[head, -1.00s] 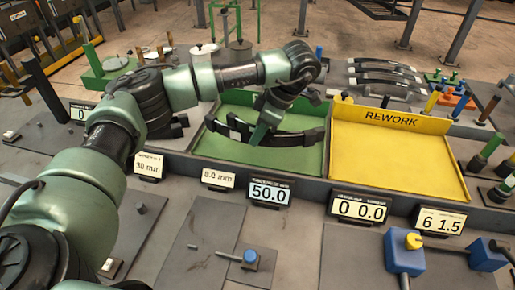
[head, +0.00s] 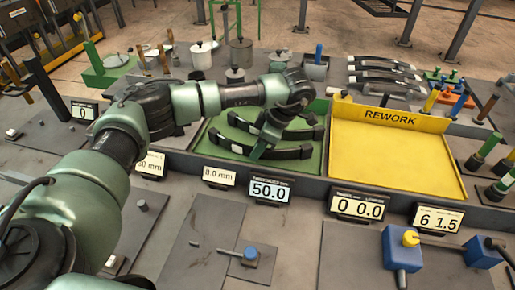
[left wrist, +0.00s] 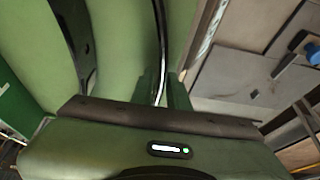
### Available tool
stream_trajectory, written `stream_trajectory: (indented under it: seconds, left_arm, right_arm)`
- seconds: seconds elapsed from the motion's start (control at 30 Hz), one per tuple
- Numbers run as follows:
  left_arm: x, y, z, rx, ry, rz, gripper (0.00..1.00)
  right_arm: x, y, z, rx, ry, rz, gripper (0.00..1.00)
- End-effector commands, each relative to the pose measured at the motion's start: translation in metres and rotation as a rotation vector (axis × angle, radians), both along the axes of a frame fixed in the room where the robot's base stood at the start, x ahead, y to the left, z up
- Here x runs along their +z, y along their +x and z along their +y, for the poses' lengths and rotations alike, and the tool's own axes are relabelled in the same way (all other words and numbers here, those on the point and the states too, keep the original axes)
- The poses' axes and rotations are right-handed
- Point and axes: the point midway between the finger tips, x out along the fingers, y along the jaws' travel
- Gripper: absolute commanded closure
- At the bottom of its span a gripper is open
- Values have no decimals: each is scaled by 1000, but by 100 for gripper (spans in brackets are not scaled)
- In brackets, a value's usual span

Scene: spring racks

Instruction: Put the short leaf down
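Two dark curved leaves are over the green tray (head: 222,112) in the head view. The front one, the leaf at my gripper (head: 290,153), lies low over the tray floor, close to it or on it. The other leaf (head: 305,134) lies just behind. My left gripper (head: 261,150) is around the middle of the front leaf and hides part of it. In the left wrist view its fingers (left wrist: 164,88) appear closed on the leaf's thin edge (left wrist: 158,35). Whether the leaf touches the floor is unclear. My right gripper is out of view.
The yellow REWORK tray (head: 395,165) to the right is empty. Several more leaves (head: 385,75) lie on a rack behind it. Number displays (head: 271,191) line the front edge. Pots (head: 241,52) and posts stand at the back.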

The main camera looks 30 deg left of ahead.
Motion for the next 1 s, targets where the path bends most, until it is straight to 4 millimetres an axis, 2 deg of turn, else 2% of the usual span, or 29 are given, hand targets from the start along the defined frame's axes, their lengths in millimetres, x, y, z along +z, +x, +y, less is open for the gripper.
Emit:
stream_trajectory:
  seconds: [0.4, 0.47, 0.57, 0.8, 0.9, 1.0]
  left_arm:
    - [5, 0, 0, 1, 0, 0, 69]
    - [7, 1, -2, 0, 0, -2, 69]
    - [21, 3, -8, -2, -1, -5, 69]
    - [69, 9, -28, -1, -1, -5, 69]
    - [90, 11, -34, 0, 2, -6, 69]
    - [103, 11, -40, 0, 1, -3, 69]
  right_arm:
    - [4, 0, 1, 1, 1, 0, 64]
    - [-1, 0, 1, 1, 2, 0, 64]
    - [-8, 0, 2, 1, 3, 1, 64]
    - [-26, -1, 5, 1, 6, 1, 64]
    - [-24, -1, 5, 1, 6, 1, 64]
    - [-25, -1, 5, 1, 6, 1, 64]
